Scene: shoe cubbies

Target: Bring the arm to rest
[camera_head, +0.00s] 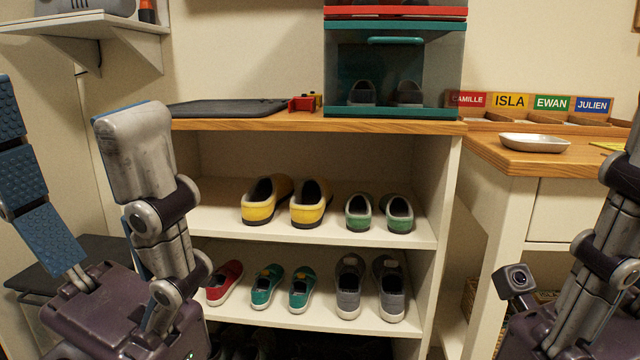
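My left gripper (68,125) stands large at the left of the head view, fingers pointing up. Its two fingers are wide apart, with blue ridged pads and nothing between them. Its right finger stands in front of the left side of the shoe shelf (436,190). My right gripper (625,165) is at the right edge, partly cut off by the frame. One finger shows in front of the side table, and I cannot see the gap between its fingers.
Yellow shoes (260,202) and green shoes (359,214) stand on the upper shelf. A red shoe (224,283), teal shoes (264,288) and grey shoes (349,288) stand below. A teal box (393,112) and black tray (228,108) are on top. A dish (534,143) is right.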

